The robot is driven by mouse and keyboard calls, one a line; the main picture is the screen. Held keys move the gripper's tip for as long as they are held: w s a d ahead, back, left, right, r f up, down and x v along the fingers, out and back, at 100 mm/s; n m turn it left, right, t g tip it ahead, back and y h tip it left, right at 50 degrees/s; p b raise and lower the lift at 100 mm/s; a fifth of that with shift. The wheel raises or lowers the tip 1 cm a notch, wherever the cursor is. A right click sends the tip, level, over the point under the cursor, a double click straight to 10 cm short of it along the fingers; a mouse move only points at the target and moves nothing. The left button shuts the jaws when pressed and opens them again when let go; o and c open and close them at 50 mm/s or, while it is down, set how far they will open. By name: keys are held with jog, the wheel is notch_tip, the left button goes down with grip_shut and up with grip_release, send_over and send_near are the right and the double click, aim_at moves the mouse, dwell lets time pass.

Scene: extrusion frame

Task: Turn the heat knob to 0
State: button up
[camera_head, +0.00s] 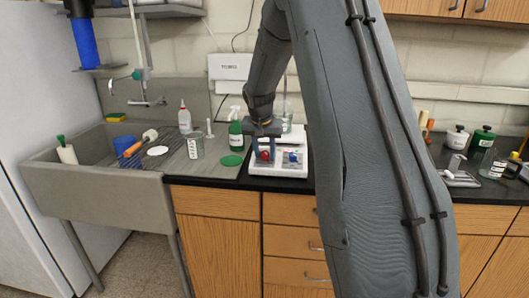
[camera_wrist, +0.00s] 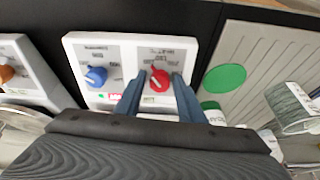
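The red knob (camera_wrist: 160,79) sits on the front panel of a white hot plate (camera_wrist: 118,44), beside a blue knob (camera_wrist: 96,76). Dial print around the red knob appears upside down in the wrist view, seemingly marked for heat; its exact setting is not readable. My gripper (camera_wrist: 160,84) has one finger on each side of the red knob, with small gaps visible; it looks open. In the head view, my gripper (camera_head: 265,147) is over the red knob (camera_head: 265,156), with the blue knob (camera_head: 293,157) to its right. My forearm hides part of the hot plate.
A green disc (camera_wrist: 225,78) and a green spray bottle (camera_head: 235,130) are close by the hot plate. A second white device with an orange knob (camera_wrist: 8,74) stands on its other side. The sink (camera_head: 95,185) is at left; black counter lies in front.

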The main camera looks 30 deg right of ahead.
jog(key=c, duration=0.7)
jog(key=shift+c, duration=0.2)
jog(key=shift+n+p, duration=0.3)
jog(key=shift+n, duration=0.1)
jog(key=shift+s+d+r+n+y+p, duration=0.1)
jog(key=shift+n+y+p, duration=0.2)
jog(key=shift+n+p, duration=0.55)
jog(key=n+p, duration=0.1)
jog(key=n, duration=0.3)
jog(key=shift+y, duration=0.3)
jog(key=n, duration=0.4)
jog(key=shift+d+n+y, duration=0.15)
jog(key=shift+n+y, duration=0.2)
jog(key=shift+y, duration=0.05)
jog(key=n+b, duration=0.1)
jog(key=n, duration=0.3)
jog(key=shift+n+y, duration=0.4)
jog(key=shift+b, duration=0.3)
